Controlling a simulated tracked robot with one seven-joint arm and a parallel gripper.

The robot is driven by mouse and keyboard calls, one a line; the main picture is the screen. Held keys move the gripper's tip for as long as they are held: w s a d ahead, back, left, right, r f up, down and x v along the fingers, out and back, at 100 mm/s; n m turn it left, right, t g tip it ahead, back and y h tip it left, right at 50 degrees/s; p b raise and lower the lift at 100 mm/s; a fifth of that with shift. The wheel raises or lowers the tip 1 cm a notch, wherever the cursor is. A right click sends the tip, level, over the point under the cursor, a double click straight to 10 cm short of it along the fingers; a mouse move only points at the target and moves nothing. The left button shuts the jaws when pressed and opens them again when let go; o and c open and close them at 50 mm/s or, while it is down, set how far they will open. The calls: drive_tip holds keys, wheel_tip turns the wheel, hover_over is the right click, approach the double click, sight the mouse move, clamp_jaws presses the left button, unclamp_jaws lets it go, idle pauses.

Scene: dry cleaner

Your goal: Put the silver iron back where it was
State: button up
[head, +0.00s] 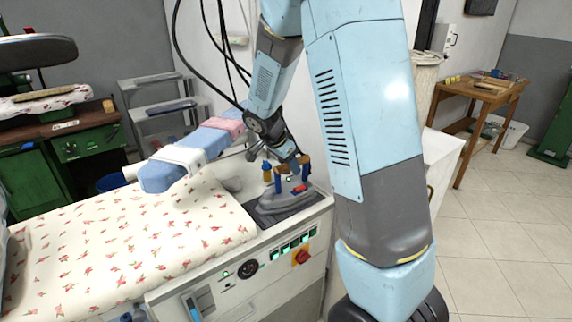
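The silver iron (287,203) is at the right end of the ironing table, at or just above a dark rest plate (268,218). Its nose points left. Whether its sole touches the plate is unclear. My gripper (288,172) comes down from above at the iron's handle, among blue and orange-brown parts. The fingers are too small and overlapped to tell whether they are closed on the handle.
A floral-covered ironing table (130,240) fills the left front, with a control panel (290,250) on its front side. A blue padded sleeve board (185,160) stands behind it. A wooden table (480,95) stands at the back right. Tiled floor at right is clear.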

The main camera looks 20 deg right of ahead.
drive_tip(key=shift+o, duration=1.1)
drive_tip(key=shift+r, duration=0.1)
drive_tip(key=v, duration=1.1)
drive_tip(key=shift+a, duration=0.1)
drive_tip(key=s+r+n+t+y, duration=0.1)
drive_tip(key=s+r+n, duration=0.2)
drive_tip(key=s, duration=0.6)
drive_tip(key=s+d+r+n+t+y, duration=0.1)
drive_tip(key=s+r+n, duration=0.3)
drive_tip(key=s, duration=0.5)
drive_tip(key=s+r+n+t+y, duration=0.1)
drive_tip(key=s+r+n+y, duration=0.1)
drive_tip(key=s+n, duration=0.5)
drive_tip(key=shift+s+d+r+t+y, duration=0.35)
drive_tip(key=shift+s+r, duration=0.4)
drive_tip(key=shift+s, duration=0.35)
drive_tip(key=shift+w, duration=0.15)
